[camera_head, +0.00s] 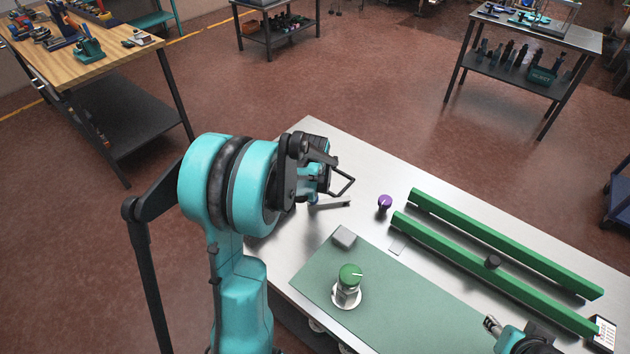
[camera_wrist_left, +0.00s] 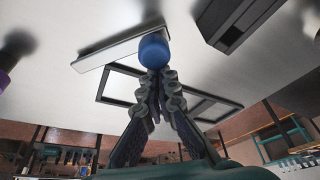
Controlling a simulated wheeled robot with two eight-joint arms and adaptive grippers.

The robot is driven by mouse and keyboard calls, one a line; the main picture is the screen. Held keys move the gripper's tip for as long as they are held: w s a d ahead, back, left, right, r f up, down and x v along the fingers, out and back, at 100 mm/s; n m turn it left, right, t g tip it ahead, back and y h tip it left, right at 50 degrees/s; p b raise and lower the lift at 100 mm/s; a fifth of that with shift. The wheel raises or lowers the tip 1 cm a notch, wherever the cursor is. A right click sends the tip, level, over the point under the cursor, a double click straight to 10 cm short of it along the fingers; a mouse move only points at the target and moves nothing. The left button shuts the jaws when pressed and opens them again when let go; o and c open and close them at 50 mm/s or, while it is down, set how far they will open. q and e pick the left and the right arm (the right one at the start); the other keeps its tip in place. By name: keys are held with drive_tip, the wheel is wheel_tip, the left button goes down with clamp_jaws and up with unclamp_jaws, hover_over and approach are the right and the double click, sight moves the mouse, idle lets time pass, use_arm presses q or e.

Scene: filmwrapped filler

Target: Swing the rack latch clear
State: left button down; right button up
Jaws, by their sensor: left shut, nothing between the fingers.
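In the left wrist view my left gripper (camera_wrist_left: 154,75) is shut and empty, its fingertips at a round blue knob (camera_wrist_left: 154,49). I cannot tell whether they touch it. The knob overlaps a flat grey bar (camera_wrist_left: 108,48), which looks like the latch. The bar also shows in the head view (camera_head: 330,205), beside a dark wire frame (camera_head: 346,184). My left gripper (camera_head: 322,178) partly hides the frame, and the blue knob is hidden there. Part of my right gripper (camera_head: 491,324) shows at the lower right; its finger state is unclear.
A purple knob (camera_head: 384,202) stands right of the bar. Two green rails (camera_head: 500,240) cross the table's right side, with a black knob (camera_head: 493,262) between them.

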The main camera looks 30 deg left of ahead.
use_arm(q)
drive_tip(key=s+d+n, duration=0.1)
drive_tip(key=s+d+n+g, duration=0.1)
drive_tip(key=n, duration=0.1)
drive_tip(key=shift+s+d+n+y, duration=0.25)
drive_tip(key=shift+s+n+y, duration=0.05)
drive_tip(key=shift+y, duration=0.1)
drive_tip(key=shift+s+d+n, duration=0.45)
drive_tip(key=shift+d+n, duration=0.2)
drive_tip(key=shift+n, duration=0.25)
drive_tip(key=shift+s+d+n+g+y+b, duration=0.15)
drive_tip(key=shift+s+d+n+g, duration=0.1)
drive_tip(key=shift+d+n, duration=0.2)
drive_tip(key=shift+s+d+n+g+y+b, duration=0.15)
drive_tip(key=shift+d+n+g, duration=0.1)
drive_tip(key=shift+d+n, duration=0.15)
drive_tip(key=shift+s+d, duration=0.2)
drive_tip(key=shift+d, duration=0.25)
drive_tip(key=shift+d+f, duration=0.1)
